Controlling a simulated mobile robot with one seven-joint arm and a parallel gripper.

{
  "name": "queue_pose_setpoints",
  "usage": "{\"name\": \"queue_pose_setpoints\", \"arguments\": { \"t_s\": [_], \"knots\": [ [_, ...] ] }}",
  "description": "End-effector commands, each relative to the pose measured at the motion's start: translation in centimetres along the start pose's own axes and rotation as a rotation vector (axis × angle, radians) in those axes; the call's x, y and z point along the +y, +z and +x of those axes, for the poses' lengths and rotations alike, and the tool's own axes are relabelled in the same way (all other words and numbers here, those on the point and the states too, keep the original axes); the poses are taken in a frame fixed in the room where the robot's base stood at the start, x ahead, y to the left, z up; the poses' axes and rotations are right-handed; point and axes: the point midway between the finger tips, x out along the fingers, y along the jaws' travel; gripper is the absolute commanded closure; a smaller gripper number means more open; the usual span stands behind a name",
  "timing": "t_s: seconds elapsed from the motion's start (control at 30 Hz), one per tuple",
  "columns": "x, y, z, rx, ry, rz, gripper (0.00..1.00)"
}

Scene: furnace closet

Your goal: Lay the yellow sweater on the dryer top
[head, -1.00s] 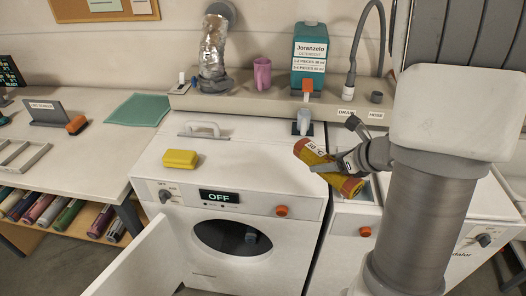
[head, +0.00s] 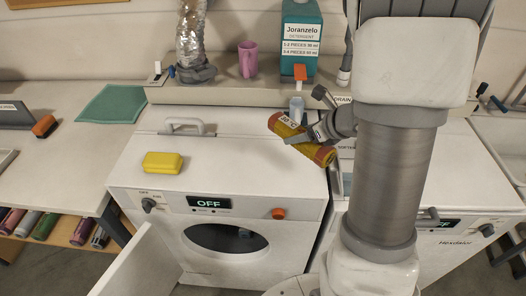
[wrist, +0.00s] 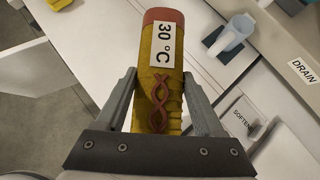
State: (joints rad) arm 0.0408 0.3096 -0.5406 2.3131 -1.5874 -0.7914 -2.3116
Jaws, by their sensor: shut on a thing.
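The yellow sweater (head: 313,150) is a tight roll with reddish ends and a "30 °C" label. My gripper (head: 308,138) is shut around its middle; in the wrist view the roll (wrist: 158,90) sits between the two fingers, with a red twisted pattern showing. The dryer appears to be the left white front-loader, with an "OFF" display and a silver duct behind it. Its flat top (head: 235,165) lies below and left of the sweater. The sweater is held tilted over the top's right rear part; its exact height is unclear.
On the dryer top are a yellow block (head: 163,162) and a grey handle (head: 187,127). The top's middle is clear. The dryer door (head: 140,265) hangs open.

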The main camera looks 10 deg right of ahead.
Motion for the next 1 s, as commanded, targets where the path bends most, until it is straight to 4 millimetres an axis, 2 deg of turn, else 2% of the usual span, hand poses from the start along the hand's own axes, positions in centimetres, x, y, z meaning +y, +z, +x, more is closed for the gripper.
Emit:
{"name": "queue_pose_setpoints", "arguments": {
  "t_s": [0.03,0.2,0.4,0.57,0.8,1.0],
  "knots": [
    [0.7,0.2,1.4,0.003,0.007,-0.002,1.0],
    [2.5,1.0,5.6,0.003,0.005,-0.002,1.0],
    [3.8,1.7,8.9,0.001,0.003,-0.002,1.0],
    [4.1,1.7,9.8,0.001,0.001,0.0,1.0],
    [4.0,-0.4,11.8,0.002,0.001,0.0,1.0],
    [4.0,-0.9,12.4,-0.001,-0.001,-0.002,1.0]
  ]
}}
